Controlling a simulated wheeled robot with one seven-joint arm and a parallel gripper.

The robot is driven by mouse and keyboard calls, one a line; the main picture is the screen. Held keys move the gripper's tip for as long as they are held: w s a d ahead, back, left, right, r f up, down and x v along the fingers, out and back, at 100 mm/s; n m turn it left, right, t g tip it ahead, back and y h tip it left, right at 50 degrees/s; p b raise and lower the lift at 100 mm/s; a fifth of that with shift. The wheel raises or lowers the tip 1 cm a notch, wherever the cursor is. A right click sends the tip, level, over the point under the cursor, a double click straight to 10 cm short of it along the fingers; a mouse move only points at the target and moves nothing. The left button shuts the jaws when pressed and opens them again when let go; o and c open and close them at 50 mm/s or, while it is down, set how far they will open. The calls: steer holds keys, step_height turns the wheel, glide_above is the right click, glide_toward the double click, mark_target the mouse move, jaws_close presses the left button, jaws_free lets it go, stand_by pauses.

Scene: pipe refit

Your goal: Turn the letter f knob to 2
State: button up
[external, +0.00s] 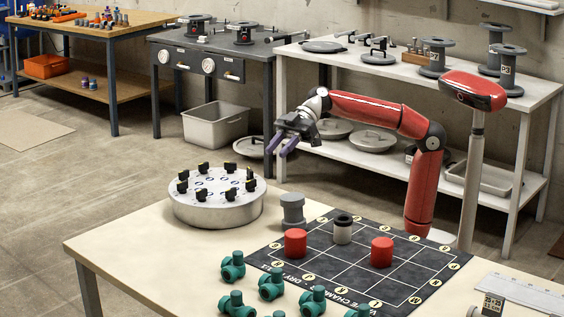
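A round silver drum (222,214) stands at the left of the near table. Several black knobs (230,194) with small yellowish marks sit in a ring on its top, with blue marks inside the ring. The letters and numbers are too small to read here, so I cannot tell which knob is f or where it points. My gripper (278,151) is in the air behind and to the right of the drum, above it and apart from the knobs.
A grey fitting (292,208) stands just right of the drum. A black grid mat (340,267) holds red cylinders (295,243) and a grey-white one (342,233). Several green valves (271,284) lie in front. The table's left front corner is clear.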

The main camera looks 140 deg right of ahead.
steer(key=d, duration=0.4)
glide_toward(251, 186)
steer(key=shift+t+h, duration=0.3)
steer(key=shift+t, duration=0.1)
steer(key=p+x, duration=0.1)
steer(key=x, duration=0.6)
steer(key=shift+w+d+f, duration=0.1)
steer(key=shift+w+f, duration=0.1)
steer(key=shift+f, duration=0.05)
jaws_close()
